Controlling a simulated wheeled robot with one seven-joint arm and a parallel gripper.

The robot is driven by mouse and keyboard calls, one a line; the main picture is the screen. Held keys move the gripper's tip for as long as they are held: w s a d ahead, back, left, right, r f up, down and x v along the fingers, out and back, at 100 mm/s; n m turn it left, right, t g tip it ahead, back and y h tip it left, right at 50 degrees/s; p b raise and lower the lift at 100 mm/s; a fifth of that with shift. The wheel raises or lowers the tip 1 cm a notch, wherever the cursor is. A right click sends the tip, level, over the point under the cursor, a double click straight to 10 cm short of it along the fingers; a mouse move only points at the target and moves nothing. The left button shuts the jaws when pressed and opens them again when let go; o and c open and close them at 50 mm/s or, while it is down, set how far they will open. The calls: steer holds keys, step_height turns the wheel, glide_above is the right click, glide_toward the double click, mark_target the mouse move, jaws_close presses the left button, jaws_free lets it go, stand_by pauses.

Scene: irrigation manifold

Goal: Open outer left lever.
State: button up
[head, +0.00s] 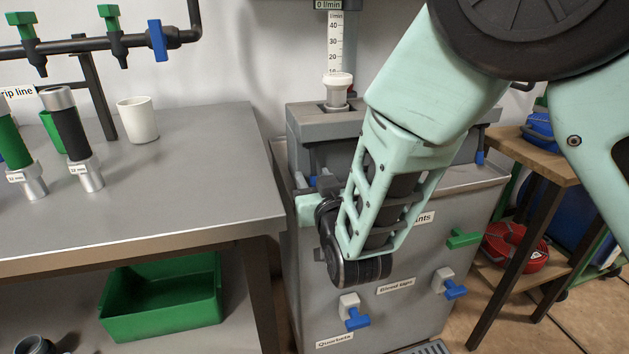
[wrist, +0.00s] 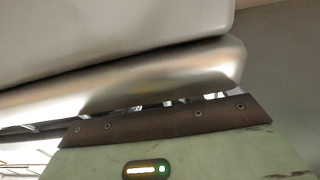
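No lever carries a label reading outer left. Levers on the grey cabinet's front (head: 410,318) include a blue lever low at left (head: 356,320), a blue lever at right (head: 455,290) and a green lever (head: 464,238). A small blue piece (head: 313,182) shows at the cabinet's upper left, partly hidden by my arm. My gripper (head: 305,198) is near that upper left edge, mostly behind my wrist. Its fingers cannot be made out, nor whether it touches anything. The wrist view shows a blurred pale metallic surface close ahead; no lever is recognisable there.
A grey table (head: 180,190) stands at left with a white cup (head: 138,119) and black-and-green cylinders. Above it runs a pipe (head: 75,45) with green and blue valves. A green bin (head: 165,300) sits underneath. A wooden table (head: 535,150) stands at right.

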steer(key=shift+w, duration=0.2)
jaws_close()
